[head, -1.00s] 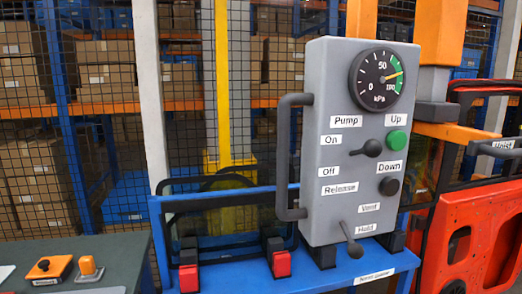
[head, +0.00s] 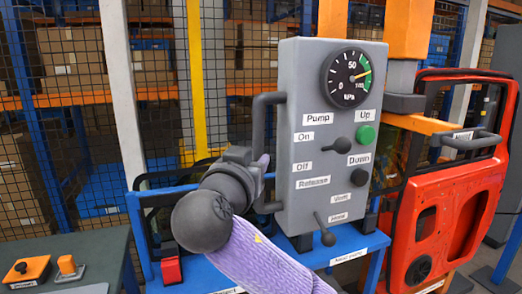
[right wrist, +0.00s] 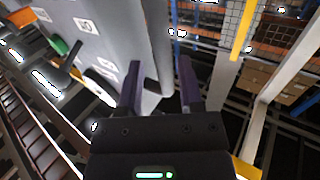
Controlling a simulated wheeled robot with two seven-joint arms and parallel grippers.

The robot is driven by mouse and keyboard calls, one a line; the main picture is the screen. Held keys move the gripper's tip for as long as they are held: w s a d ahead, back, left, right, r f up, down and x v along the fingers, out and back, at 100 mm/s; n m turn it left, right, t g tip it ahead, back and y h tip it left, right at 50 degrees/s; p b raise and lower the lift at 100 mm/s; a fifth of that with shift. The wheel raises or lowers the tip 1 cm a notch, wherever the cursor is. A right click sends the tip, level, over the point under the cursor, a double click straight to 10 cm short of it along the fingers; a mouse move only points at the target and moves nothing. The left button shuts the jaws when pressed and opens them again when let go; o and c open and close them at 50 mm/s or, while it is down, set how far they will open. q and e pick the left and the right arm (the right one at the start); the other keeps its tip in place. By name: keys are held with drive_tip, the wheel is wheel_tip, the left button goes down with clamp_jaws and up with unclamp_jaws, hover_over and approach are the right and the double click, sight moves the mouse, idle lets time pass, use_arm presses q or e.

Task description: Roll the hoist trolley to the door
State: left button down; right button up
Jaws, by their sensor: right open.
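A grey control box (head: 332,110) stands in the middle of the head view, with a gauge, a green button, levers and a dark grey side handle (head: 257,125). I cannot tell how it joins the trolley. A red car door (head: 455,215) is upright at the right; a dark handle labelled "Hoist" (head: 472,141) shows before its upper part. My right gripper (head: 264,164) is at the side handle's lower part, partly hidden by its own wrist. In the right wrist view its two fingers (right wrist: 158,80) are apart beside the grey box; I cannot tell whether they touch the handle. My left gripper is out of view.
A blue frame (head: 365,243) bears the box, with a red block (head: 171,269) on it. A dark table (head: 80,250) at lower left holds small orange items. An orange post (head: 408,30) rises behind the box. Mesh fencing and shelves with cartons fill the back.

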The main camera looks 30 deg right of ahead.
sight(257, 154)
drive_tip(key=x, duration=0.7)
drive_tip(key=shift+w+d+f, duration=0.1)
drive_tip(key=shift+d, duration=0.1)
clamp_jaws()
idle(1.0)
